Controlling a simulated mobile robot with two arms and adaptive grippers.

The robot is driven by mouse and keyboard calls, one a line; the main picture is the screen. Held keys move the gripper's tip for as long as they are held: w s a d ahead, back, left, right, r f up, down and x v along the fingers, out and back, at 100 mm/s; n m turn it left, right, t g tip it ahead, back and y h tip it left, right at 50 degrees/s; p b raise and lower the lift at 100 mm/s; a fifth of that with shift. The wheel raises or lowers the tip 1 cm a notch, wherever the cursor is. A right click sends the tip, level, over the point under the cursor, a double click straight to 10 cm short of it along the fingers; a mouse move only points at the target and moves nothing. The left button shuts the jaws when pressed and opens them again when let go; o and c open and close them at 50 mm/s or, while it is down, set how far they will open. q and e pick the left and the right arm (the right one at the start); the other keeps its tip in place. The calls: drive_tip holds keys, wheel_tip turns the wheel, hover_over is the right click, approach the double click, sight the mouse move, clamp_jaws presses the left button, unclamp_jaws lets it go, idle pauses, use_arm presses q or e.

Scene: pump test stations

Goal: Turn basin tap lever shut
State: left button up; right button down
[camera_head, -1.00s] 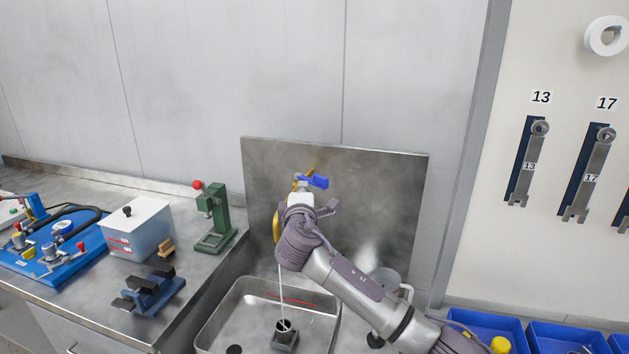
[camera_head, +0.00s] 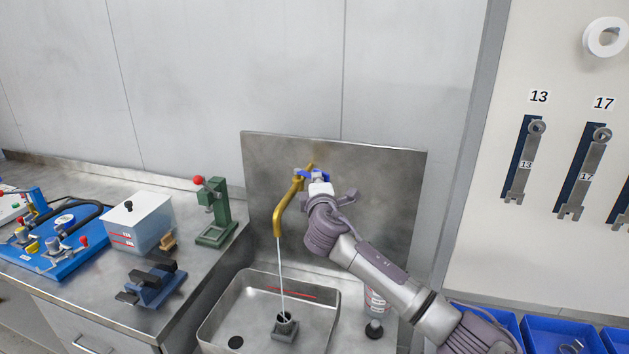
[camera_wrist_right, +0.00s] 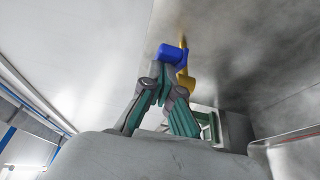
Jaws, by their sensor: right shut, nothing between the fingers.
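The brass tap (camera_head: 284,207) stands against the steel splashback above the basin (camera_head: 252,293). A thin stream of water runs from its spout onto a small grey block with a dark cup (camera_head: 285,327) in the basin. The blue tap lever (camera_head: 317,175) is at the top of the tap, partly hidden by my right gripper (camera_head: 318,183). In the right wrist view the lever (camera_wrist_right: 173,54) lies just beyond the fingertips (camera_wrist_right: 164,75). The gripper is shut and empty, at or very close to the lever; I cannot tell whether they touch. My left gripper is not in view.
A green press (camera_head: 214,212), a white-lidded tank (camera_head: 139,226) and a blue clamp (camera_head: 153,285) stand on the left counter. A bottle (camera_head: 376,304) stands right of the basin, beside my arm. Blue bins (camera_head: 553,336) are at lower right.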

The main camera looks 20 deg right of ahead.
drive_tip(key=shift+w+d+y, duration=0.15)
drive_tip(key=shift+d, duration=0.4)
drive_tip(key=shift+w+d+y, duration=0.15)
drive_tip(key=shift+d, duration=0.4)
drive_tip(key=shift+w+d, duration=0.35)
drive_tip(key=shift+d, duration=0.2)
drive_tip(key=shift+w+d, duration=0.3)
drive_tip(key=shift+d, duration=0.2)
